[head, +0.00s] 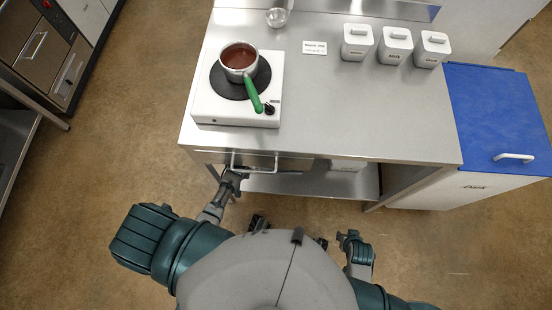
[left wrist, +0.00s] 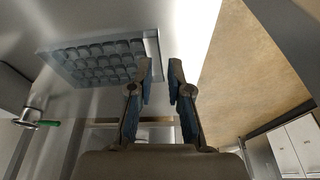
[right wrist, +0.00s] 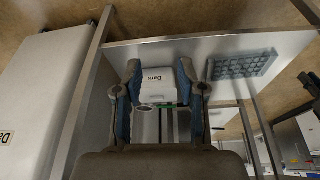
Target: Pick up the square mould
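The mould, a grey tray with rows of small square cavities, lies on a metal surface at the upper left in the left wrist view (left wrist: 100,62). It also shows at the upper right in the right wrist view (right wrist: 243,65).
A hotplate (head: 208,105) carries a pot (head: 239,60) with a green handle. Several white canisters (head: 357,42) stand at the back. A blue-lidded bin (head: 500,115) stands right.

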